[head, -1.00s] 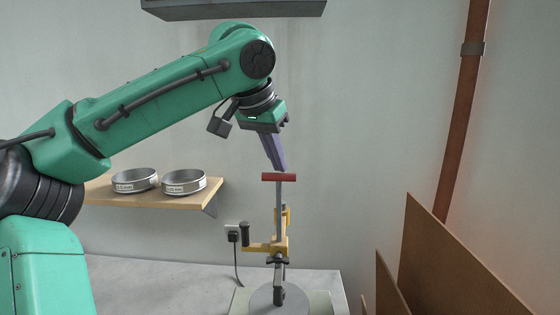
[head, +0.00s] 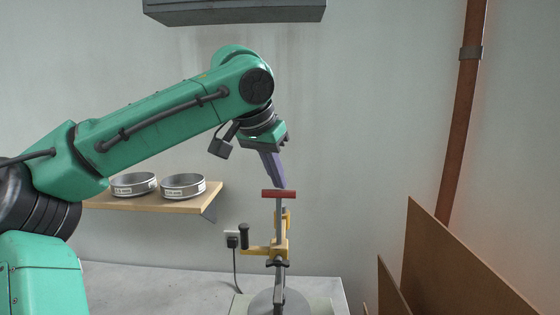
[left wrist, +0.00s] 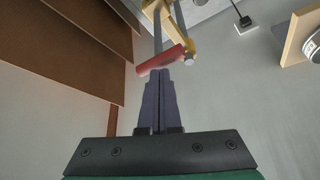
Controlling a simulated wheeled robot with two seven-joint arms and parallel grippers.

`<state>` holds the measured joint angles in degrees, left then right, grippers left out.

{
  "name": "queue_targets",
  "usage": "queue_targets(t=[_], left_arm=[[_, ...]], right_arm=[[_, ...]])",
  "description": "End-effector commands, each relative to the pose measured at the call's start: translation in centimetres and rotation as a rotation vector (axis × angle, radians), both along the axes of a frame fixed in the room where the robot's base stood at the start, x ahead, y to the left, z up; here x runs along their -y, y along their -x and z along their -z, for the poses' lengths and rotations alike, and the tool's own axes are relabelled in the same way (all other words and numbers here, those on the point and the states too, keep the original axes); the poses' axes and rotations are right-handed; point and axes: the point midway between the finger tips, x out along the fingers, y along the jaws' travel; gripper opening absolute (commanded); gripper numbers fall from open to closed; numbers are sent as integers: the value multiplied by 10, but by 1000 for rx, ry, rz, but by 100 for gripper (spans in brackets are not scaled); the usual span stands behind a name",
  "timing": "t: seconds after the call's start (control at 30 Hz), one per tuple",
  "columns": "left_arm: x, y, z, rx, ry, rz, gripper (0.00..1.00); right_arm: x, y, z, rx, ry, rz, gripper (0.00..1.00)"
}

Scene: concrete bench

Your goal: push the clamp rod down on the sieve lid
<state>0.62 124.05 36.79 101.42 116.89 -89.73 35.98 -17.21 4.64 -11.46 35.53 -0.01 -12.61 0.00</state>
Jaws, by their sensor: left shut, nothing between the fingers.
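The clamp rod stands upright with a red crossbar handle (head: 279,194) on top, and the grey rod (head: 279,212) runs down through a yellow clamp bracket (head: 268,250). Below it is the round grey sieve lid (head: 262,303), cut off by the bottom edge of the head view. My left gripper (head: 282,186) is shut and empty, pointing down with its purple fingertips at the red handle's top. In the left wrist view the shut fingertips (left wrist: 159,73) meet the handle (left wrist: 163,60); whether they press on it I cannot tell. My right gripper is not in view.
Two sieves (head: 183,187) sit on a wooden shelf (head: 150,203) at the left. A socket with a plug (head: 232,239) is on the wall behind. Brown boards (head: 445,265) lean at the right, near a rusty pipe (head: 461,110). A grey box hangs above (head: 235,12).

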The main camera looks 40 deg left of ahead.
Motion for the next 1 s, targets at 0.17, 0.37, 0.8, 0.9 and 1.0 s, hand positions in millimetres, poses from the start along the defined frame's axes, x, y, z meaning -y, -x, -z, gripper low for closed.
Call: queue_targets(t=[0.17, 0.37, 0.8, 0.9, 1.0], left_arm=[[0, 0, 9, -2, 1, 0, 0], [0, 0, 15, -2, 1, 0, 0], [0, 0, 26, -3, 0, 1, 0], [0, 0, 26, -4, 0, 1, 0], [0, 0, 22, -4, 0, 1, 0]], right_arm=[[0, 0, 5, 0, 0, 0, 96], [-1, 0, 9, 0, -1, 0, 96], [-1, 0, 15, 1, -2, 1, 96], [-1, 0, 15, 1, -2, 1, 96], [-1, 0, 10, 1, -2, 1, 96]])
